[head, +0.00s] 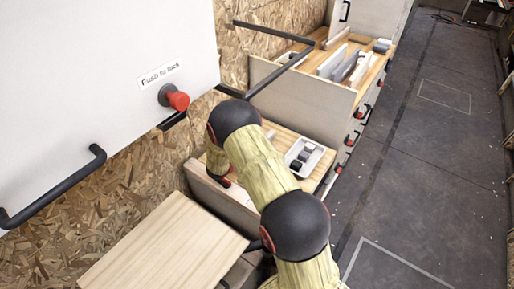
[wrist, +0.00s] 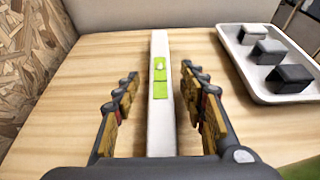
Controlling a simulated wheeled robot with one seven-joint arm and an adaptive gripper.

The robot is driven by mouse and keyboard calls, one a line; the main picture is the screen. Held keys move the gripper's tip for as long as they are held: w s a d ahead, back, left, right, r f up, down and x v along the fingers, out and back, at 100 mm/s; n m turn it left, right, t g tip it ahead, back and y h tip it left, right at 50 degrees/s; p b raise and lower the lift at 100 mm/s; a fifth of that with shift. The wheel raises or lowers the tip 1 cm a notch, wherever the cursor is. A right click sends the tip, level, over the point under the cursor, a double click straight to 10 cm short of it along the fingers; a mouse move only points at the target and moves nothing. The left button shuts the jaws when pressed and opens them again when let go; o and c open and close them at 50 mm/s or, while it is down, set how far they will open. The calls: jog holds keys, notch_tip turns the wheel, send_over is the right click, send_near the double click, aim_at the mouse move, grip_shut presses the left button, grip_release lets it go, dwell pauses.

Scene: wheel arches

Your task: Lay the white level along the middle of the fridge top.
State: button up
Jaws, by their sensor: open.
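The white level (wrist: 160,125), a long narrow bar with a green vial window, lies on a wooden top in the wrist view and runs away from me. My gripper (wrist: 160,72) is open, with one finger on each side of the level and a gap on both sides. In the head view my arm hides the level and most of the gripper. A bare light wooden top (head: 165,245) stands in the near foreground of the head view. I cannot tell for sure that it is the fridge top.
A white panel with a black handle (head: 55,190) is at left. Dark floor at right is clear.

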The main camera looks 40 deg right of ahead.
jog(key=shift+a, duration=0.1)
jog(key=v, duration=0.5)
jog(key=shift+a+r, duration=0.1)
jog(key=shift+a, duration=0.1)
jog(key=s+a, duration=0.1)
jog(key=a, duration=0.2)
jog(key=s+a, duration=0.1)
jog(key=a, duration=0.3)
jog(key=s+a, duration=0.2)
jog(key=a, duration=0.1)
jog(key=shift+a, duration=0.4)
